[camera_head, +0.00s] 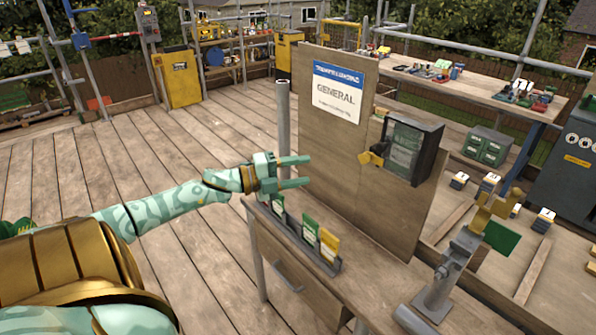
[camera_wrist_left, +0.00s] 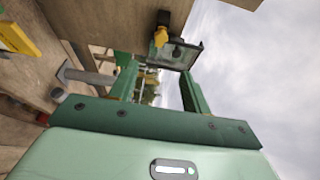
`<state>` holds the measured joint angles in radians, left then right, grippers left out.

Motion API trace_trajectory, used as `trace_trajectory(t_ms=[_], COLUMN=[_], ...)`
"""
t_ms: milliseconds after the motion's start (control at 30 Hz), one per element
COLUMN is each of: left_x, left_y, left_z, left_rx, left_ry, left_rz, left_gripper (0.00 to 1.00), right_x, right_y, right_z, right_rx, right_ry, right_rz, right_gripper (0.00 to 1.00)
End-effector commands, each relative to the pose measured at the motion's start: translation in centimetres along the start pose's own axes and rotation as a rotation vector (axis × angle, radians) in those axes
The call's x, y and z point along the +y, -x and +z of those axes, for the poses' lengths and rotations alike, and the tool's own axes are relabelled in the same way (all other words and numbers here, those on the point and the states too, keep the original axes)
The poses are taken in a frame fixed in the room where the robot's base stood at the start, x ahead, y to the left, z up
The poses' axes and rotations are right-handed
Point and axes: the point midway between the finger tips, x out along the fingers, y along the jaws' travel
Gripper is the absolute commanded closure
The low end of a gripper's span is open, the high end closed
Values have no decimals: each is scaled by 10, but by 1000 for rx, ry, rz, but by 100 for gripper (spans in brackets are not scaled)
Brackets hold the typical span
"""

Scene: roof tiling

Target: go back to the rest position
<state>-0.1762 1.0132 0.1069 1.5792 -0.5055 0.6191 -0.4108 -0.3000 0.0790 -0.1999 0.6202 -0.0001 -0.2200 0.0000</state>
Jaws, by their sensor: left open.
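My left arm reaches in from the left in the head view. Its gripper (camera_head: 306,170) is open and empty, its two fingers apart and pointing right above the bench, in front of the wooden board (camera_head: 330,150). Nothing lies between the fingers in the head view. In the left wrist view the open green fingers (camera_wrist_left: 158,88) frame the scene, with a dark box (camera_wrist_left: 176,54) and its yellow tag (camera_wrist_left: 161,37) beyond. My right gripper is not in either view.
A small bench (camera_head: 300,283) below my left gripper carries a rack (camera_head: 292,238) of green and yellow cards. A grey stand (camera_head: 440,279) with a green plate (camera_head: 501,237) is at the right. The board bears a GENERAL sign (camera_head: 338,92) and the dark box (camera_head: 427,145). Open decking (camera_head: 140,165) lies left.

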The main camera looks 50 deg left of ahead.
Motion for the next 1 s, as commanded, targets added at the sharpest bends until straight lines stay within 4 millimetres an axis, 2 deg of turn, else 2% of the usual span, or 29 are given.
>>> trace_trajectory(t_ms=[400,467,533,567,600,667,700,767,800,867,900,967,1000], left_x=[1,5,23,37,61,106,140,190,223,270,301,344,371], left_y=[0,2,12,19,31,54,70,96,114,140,157,182,199], left_z=[2,14,40,52,67,82,88,88,83,70,57,33,13], left_rx=[-12,-65,-168,-224,-305,-430,-513,-625,-694,-791,-849,-933,-984], left_ry=[16,41,89,124,183,280,348,447,508,597,654,734,785], left_rz=[4,18,53,72,98,145,179,231,268,326,365,428,471], left_gripper=[52,52,52,52,52,52,52,52,52,52,52,52,52], right_x=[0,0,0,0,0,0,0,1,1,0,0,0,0], right_y=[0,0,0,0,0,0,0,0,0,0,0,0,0], right_z=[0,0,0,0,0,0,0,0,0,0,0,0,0], right_rx=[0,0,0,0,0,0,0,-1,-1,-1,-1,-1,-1], right_ry=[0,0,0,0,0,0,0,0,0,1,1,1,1], right_rz=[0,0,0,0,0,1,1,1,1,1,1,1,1], right_gripper=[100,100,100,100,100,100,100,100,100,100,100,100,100])
